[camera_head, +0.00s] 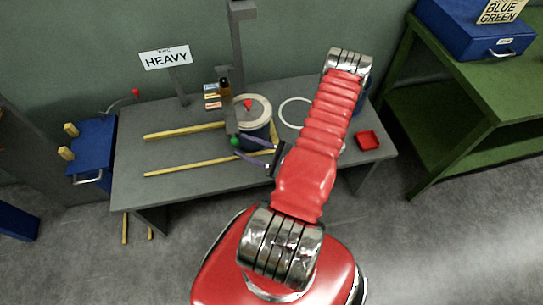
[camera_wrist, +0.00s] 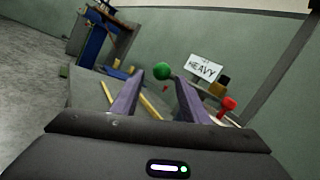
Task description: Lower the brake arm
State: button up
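The brake arm appears to be the dark grey bar (camera_head: 230,118) beside the spool, with a green ball knob (camera_head: 234,141) at its near end. In the wrist view the green ball (camera_wrist: 162,70) shows between and just beyond my fingertips, toward the left finger; the bar is not clear there. My gripper (camera_head: 240,148) has its two purple fingers spread, with nothing between them that I can see gripped. The fingers (camera_wrist: 160,84) point at the ball. Whether a finger touches the ball cannot be told. The spool (camera_head: 253,108) is pale-topped and stands on the bench.
The grey bench (camera_head: 190,188) carries yellow rails (camera_head: 185,131), a white ring (camera_head: 295,112), a red tray (camera_head: 368,140) and a dark bottle (camera_head: 224,88). A HEAVY sign (camera_head: 166,57) stands behind. A grey post (camera_head: 237,50) rises behind the spool. A blue cabinet (camera_head: 92,147) stands left.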

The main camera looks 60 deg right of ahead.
jog(key=v, duration=0.9)
jog(key=shift+s+r, duration=0.25)
jog(key=shift+s, duration=0.25)
jog(key=shift+a, duration=0.1)
